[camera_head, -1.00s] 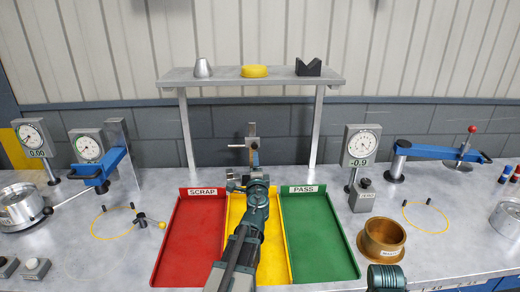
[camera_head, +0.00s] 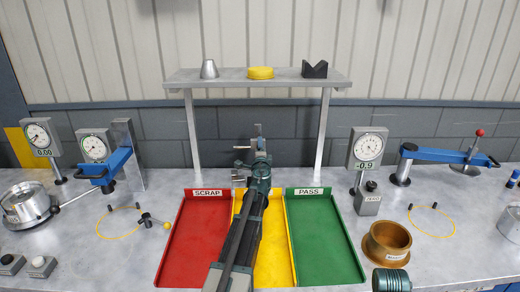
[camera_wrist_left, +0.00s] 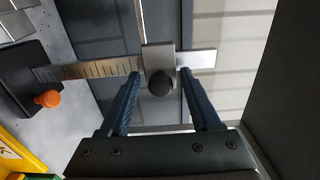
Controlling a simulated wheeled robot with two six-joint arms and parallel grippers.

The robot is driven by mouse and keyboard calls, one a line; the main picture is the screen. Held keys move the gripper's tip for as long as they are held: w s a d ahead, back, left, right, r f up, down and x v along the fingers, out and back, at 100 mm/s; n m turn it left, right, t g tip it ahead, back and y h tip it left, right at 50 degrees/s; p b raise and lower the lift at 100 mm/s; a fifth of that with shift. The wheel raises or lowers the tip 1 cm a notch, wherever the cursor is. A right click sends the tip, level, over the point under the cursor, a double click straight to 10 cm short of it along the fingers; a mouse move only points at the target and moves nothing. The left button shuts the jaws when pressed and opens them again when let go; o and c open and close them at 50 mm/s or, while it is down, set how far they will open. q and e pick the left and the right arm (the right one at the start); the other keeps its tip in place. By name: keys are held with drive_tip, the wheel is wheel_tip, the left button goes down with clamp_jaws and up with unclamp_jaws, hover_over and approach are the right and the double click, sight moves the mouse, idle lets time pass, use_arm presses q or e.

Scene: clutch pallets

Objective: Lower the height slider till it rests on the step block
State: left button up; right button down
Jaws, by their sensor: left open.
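The height slider (camera_wrist_left: 157,60) is a pale metal carriage with a black round knob (camera_wrist_left: 160,83). It sits on a graduated metal scale, and a flat bar sticks out on its right in the left wrist view. My left gripper (camera_wrist_left: 163,76) is open, with one finger on each side of the knob; I cannot tell whether either touches. The scale runs to a dark base with an orange knob at left. In the head view my left gripper (camera_head: 250,166) is at the gauge behind the trays, and my arm hides its lower part. I cannot make out the step block.
The red scrap tray (camera_head: 190,250), yellow tray (camera_head: 279,255) and green pass tray (camera_head: 325,245) lie in front of the gauge. A shelf (camera_head: 290,77) stands behind. Dial gauges and a brown bowl (camera_head: 387,243) flank the trays.

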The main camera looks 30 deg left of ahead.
use_arm(q)
clamp_jaws()
idle(0.3)
idle(1.1)
